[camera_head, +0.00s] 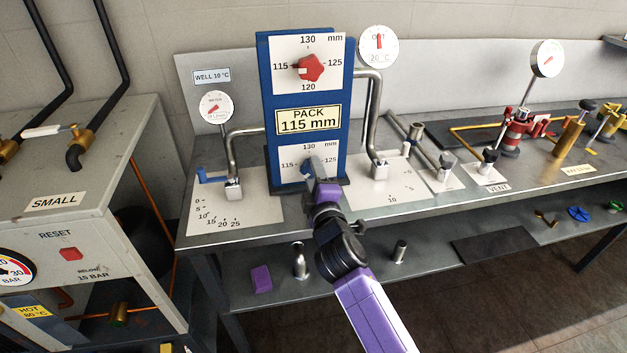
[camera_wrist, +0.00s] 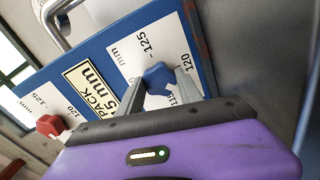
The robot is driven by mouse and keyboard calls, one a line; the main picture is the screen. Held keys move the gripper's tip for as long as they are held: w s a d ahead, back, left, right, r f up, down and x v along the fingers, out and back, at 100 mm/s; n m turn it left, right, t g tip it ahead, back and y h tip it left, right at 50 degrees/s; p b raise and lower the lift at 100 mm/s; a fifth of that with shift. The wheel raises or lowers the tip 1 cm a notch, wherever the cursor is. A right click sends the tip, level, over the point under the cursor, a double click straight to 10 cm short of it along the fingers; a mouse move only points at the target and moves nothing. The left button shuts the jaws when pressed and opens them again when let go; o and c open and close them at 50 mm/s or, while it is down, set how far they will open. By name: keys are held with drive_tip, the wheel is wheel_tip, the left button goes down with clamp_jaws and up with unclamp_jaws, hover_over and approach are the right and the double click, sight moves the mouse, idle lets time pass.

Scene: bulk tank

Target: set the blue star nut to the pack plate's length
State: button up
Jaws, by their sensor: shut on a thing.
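The blue star nut (camera_head: 307,164) sits on the lower white dial (camera_head: 293,151) of the blue board, and it also shows in the wrist view (camera_wrist: 157,74). My gripper (camera_wrist: 160,82) has one finger on each side of the nut and is shut on it. In the head view my gripper (camera_head: 316,176) reaches up from below and covers the lower part of that dial. The dial is marked 115 at left and 130 at top. The nut's pointer cannot be made out. The yellow pack plate (camera_head: 307,119) reads 115 mm.
A red star nut (camera_head: 310,67) sits on the upper dial of the same board. Bent steel pipes (camera_head: 243,133) and round gauges (camera_head: 378,46) stand on both sides. Valves and fittings fill the bench's right. The grey SMALL cabinet (camera_head: 75,175) stands at left.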

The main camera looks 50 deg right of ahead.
drive_tip(key=m+b, duration=0.2)
drive_tip(key=m, duration=0.1)
drive_tip(key=m+b, duration=0.1)
drive_tip(key=m, duration=0.1)
drive_tip(key=shift+f+b, duration=0.3)
drive_tip(key=shift+b, duration=0.05)
drive_tip(key=shift+r+m+b, duration=0.1)
drive_tip(key=shift+m+b, duration=0.85)
drive_tip(key=shift+m, duration=0.75)
drive_tip(key=o, duration=1.4)
drive_tip(key=shift+r, duration=0.1)
drive_tip(key=shift+c, duration=0.2)
drive_tip(key=shift+a, duration=0.1)
